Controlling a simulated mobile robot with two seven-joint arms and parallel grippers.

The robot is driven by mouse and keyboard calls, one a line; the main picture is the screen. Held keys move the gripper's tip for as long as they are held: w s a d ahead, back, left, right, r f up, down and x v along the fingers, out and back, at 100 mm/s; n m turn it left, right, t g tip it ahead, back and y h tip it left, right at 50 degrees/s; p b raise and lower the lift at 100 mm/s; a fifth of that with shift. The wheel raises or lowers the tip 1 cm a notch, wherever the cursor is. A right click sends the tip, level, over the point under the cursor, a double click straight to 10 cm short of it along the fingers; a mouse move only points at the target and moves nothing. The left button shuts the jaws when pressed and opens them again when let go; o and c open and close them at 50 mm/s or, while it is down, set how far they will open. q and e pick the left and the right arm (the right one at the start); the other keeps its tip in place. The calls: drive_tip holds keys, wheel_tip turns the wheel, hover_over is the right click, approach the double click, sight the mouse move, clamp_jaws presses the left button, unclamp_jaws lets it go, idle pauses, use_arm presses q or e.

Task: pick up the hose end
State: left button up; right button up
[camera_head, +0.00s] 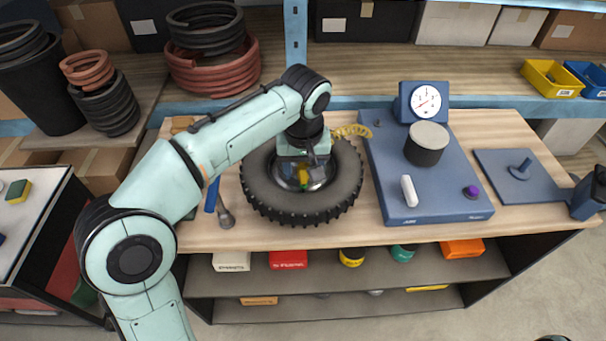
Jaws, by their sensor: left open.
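A yellow coiled hose (350,131) lies at the back of the workbench between the tyre and the blue machine. Its left part passes behind my left gripper. A small yellow and green piece (304,181) shows over the wheel hub inside the black tyre (260,196); I cannot tell for sure whether it is the hose end. My left gripper (305,172) points down over the hub, right at this piece. It is open, and its fingers are partly hidden by its own body.
A blue machine (398,201) with a round gauge (427,102) stands right of the tyre. A hammer (226,216) lies left of the tyre. A blue plate (510,185) lies at the bench's right. Shelves with boxes are below.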

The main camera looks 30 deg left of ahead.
use_arm(q)
drive_tip(key=shift+w+f, duration=0.1)
drive_tip(key=shift+c, duration=0.4)
clamp_jaws()
drive_tip(key=shift+r, duration=0.65)
wheel_tip(320, 180, up, 11)
drive_tip(key=p, duration=0.4)
wheel_tip(320, 180, up, 8)
drive_tip(key=p, duration=0.3)
hover_over(304, 166)
drive_tip(key=shift+f, duration=0.1)
use_arm(e)
drive_tip(key=w+r+t, duration=0.1)
drive_tip(key=w+r, duration=0.6)
drive_tip(key=r, duration=0.2)
drive_tip(key=shift+w, duration=0.4)
